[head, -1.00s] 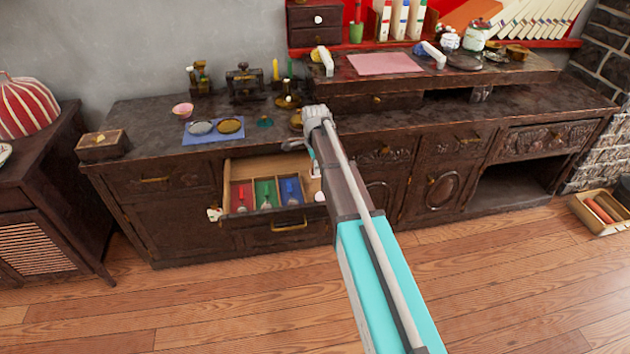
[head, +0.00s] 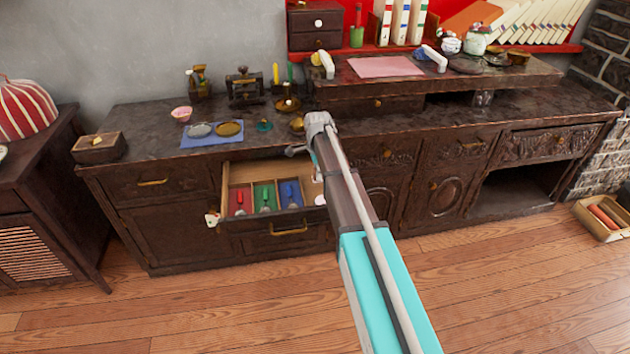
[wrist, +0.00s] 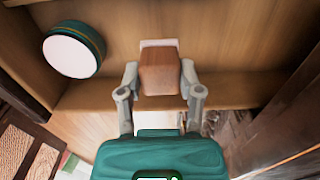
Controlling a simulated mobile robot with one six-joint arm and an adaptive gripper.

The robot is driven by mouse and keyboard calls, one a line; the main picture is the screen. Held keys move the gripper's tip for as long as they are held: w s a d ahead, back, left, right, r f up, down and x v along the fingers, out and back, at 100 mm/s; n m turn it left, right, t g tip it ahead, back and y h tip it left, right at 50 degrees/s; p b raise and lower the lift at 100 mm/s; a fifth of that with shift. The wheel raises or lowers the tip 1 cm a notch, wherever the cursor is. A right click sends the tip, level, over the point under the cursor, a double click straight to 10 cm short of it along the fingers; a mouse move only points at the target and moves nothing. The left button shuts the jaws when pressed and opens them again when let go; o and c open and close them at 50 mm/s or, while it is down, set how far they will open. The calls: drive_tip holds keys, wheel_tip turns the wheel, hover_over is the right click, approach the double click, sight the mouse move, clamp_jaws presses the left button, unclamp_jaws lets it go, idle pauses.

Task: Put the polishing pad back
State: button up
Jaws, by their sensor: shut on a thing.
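My gripper (wrist: 160,78) is shut on a brown wooden block with a white face, which looks like the polishing pad (wrist: 160,68). In the wrist view the pad is between the two fingers, over the bare wooden floor of a drawer compartment. I cannot tell whether it touches the floor. In the head view my gripper (head: 300,150) is over the right part of the open drawer (head: 255,226). The pad is hidden there behind my arm. A round green tin with a white top (wrist: 72,55) lies in the drawer to the left of the pad.
A wooden divider (wrist: 240,90) crosses the drawer close to my fingers. Red (head: 240,200), green (head: 265,197) and blue (head: 290,193) compartments hold small tools. The dark cabinet top (head: 150,120) behind carries a blue cloth (head: 200,140) with dishes, a pink bowl (head: 181,113) and brass instruments.

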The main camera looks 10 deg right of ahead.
drive_tip(key=shift+f+b, duration=1.35)
drive_tip(key=shift+f, duration=0.3)
drive_tip(key=shift+f, duration=0.1)
drive_tip(key=o, duration=1)
wheel_tip(320, 180, up, 12)
drive_tip(key=p, duration=1.2)
drive_tip(key=shift+r, duration=0.2)
